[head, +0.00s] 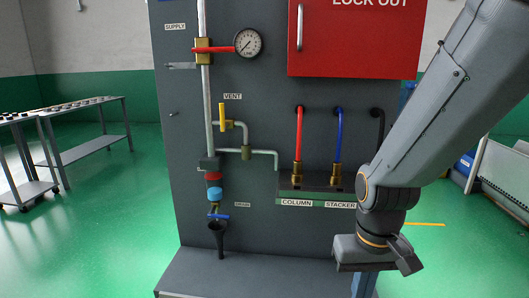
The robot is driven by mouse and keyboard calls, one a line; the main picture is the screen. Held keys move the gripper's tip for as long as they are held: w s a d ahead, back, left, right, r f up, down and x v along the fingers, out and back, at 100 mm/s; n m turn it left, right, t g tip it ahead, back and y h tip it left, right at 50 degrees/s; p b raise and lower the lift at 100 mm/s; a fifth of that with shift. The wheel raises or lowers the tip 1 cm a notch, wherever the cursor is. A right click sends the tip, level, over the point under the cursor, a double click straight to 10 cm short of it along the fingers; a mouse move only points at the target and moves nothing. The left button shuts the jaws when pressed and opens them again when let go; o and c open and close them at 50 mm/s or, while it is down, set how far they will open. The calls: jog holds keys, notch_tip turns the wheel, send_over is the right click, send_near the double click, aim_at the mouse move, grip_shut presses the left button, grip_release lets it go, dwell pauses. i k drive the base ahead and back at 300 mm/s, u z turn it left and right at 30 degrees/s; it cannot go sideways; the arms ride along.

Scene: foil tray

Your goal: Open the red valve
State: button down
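The red valve handle (222,49) is on the upper left of the grey panel, under the SUPPLY label. It lies horizontal, across the vertical grey pipe (206,100), and points right toward the gauge. Its brass body (203,51) sits on the pipe. My gripper (378,258) is at the lower right in front of the panel, well below and to the right of the valve and apart from it. Nothing shows held in it; its finger gap is not clear from this angle.
A round gauge (248,42) is just right of the red handle. A yellow vent handle (222,117), a blue drain handle (217,216) and a black funnel (218,238) are lower. A red lock-out box (355,40) and hoses (338,135) are right. Tables (85,125) stand left.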

aim_at(200, 51)
jog(key=z, duration=1.7)
jog(key=k, duration=0.85)
jog(key=u, duration=1.45)
jog(key=i, duration=0.5)
jog(key=u, duration=0.1)
